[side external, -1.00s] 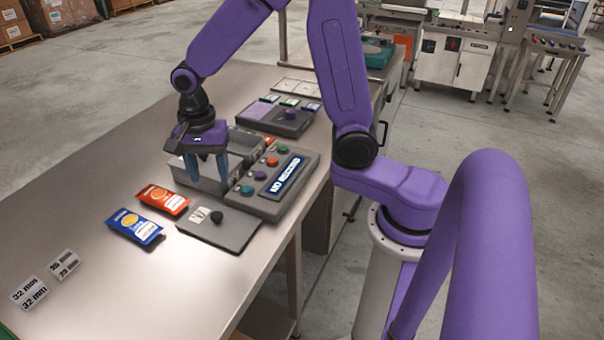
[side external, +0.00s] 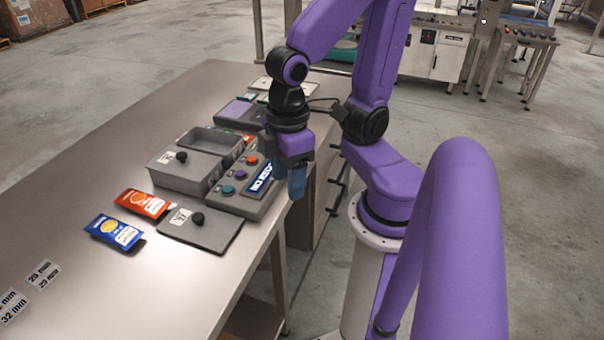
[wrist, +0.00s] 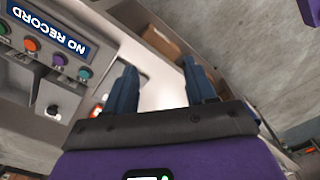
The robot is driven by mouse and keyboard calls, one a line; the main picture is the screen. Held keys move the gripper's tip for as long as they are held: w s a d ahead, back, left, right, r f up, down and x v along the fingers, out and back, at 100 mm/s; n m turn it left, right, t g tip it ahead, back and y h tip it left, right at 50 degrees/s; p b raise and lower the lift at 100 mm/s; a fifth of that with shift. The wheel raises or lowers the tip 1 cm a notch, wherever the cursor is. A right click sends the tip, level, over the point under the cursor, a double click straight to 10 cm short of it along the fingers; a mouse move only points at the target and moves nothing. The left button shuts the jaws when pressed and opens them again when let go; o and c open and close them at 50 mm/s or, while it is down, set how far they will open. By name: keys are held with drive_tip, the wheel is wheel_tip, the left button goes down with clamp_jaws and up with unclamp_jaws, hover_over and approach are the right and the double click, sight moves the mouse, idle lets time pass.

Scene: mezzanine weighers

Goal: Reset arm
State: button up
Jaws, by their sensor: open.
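My gripper (side external: 298,178) hangs fingers-down at the right edge of the metal table (side external: 110,165), beside the grey button box with the "NO RECORD" sign (side external: 262,180). In the wrist view my gripper's two blue fingers (wrist: 162,88) stand apart with nothing between them. The button box (wrist: 18,85) shows at the left there. In the side external view the gripper hides part of the box's sign.
Two grey bins (side external: 178,183) stand left of the button box, a dark knob on the nearer one. A grey plate with a black knob (side external: 215,234), a red packet (side external: 142,203) and a blue packet (side external: 108,230) lie nearer. The table's left part is mostly clear.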

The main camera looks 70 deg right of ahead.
drive_tip(key=s+n, duration=0.1)
drive_tip(key=s+d+n, duration=0.1)
drive_tip(key=shift+s+n, duration=0.25)
drive_tip(key=shift+n, duration=0.05)
